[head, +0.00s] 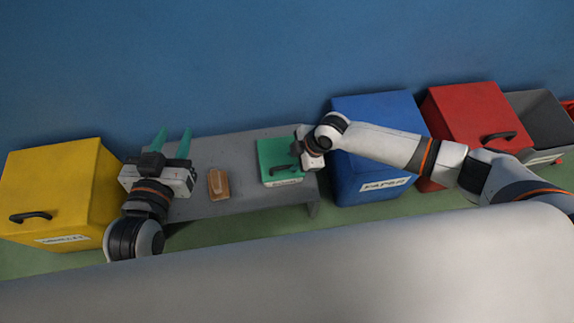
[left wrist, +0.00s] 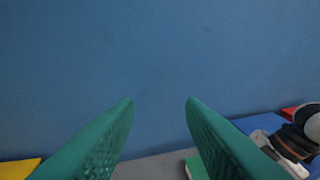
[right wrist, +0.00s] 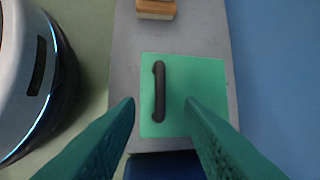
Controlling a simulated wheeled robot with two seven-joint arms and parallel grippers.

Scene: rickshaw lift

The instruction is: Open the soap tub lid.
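My right gripper (right wrist: 160,102) is open above the lid, and I see no contact. In the head view its fingers are hard to make out against the tub. My left gripper (head: 173,133) is open and empty over the bench's left end, facing the wall.
A brown wooden-looking block (head: 219,184) lies on the grey bench (head: 230,206), left of the tub. A yellow bin (head: 60,190) stands left; a blue bin (head: 375,112), a red bin (head: 465,115) and a grey bin (head: 540,115) stand right. A blue wall closes the back.

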